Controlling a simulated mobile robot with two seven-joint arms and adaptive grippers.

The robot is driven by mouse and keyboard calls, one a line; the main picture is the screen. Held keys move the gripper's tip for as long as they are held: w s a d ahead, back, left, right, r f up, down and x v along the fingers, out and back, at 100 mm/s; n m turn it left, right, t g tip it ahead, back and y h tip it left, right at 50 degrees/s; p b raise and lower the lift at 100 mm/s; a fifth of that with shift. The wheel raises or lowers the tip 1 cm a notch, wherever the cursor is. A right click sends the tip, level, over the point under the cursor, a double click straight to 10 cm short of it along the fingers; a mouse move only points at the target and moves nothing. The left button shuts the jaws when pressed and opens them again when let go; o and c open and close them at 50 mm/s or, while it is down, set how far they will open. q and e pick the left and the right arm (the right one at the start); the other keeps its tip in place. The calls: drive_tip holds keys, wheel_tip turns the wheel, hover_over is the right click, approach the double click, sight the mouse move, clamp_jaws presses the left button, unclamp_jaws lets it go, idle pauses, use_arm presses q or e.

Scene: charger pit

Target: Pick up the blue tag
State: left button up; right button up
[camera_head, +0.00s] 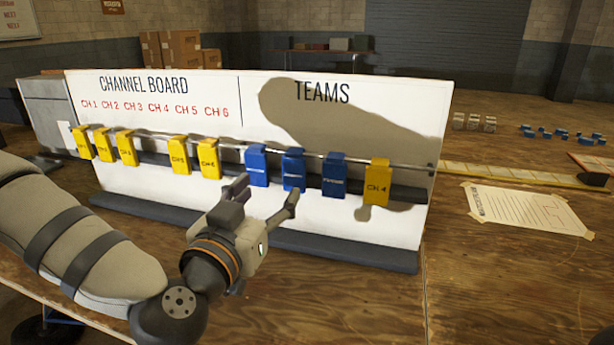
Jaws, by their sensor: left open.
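Three blue tags hang side by side on the metal rail of the white board (330,110), under "TEAMS": a left one (256,166), a middle one (292,170) and a right one (334,176). Their small print is too small to read. My left gripper (269,190) is open and empty in front of the left and middle blue tags. Its fingers point up toward the board, one overlapping the left tag's lower edge and one near the middle tag's lower edge. I cannot tell whether it touches either. My right gripper is not in view.
Yellow tags (178,154) hang left of the blue ones, and a yellow CH.4 tag (376,182) hangs to their right. A paper sheet (528,209), a yellow ruler strip (520,174), grey blocks (473,122) and blue pieces (560,134) lie on the wooden table.

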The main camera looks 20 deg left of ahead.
sight(293, 171)
use_arm(q)
drive_tip(key=w, duration=0.5)
drive_tip(key=w+d, duration=0.1)
drive_tip(key=w, duration=0.2)
drive_tip(key=shift+w+f+b, duration=0.25)
drive_tip(key=shift+b, duration=0.05)
drive_tip(key=c, duration=1.1)
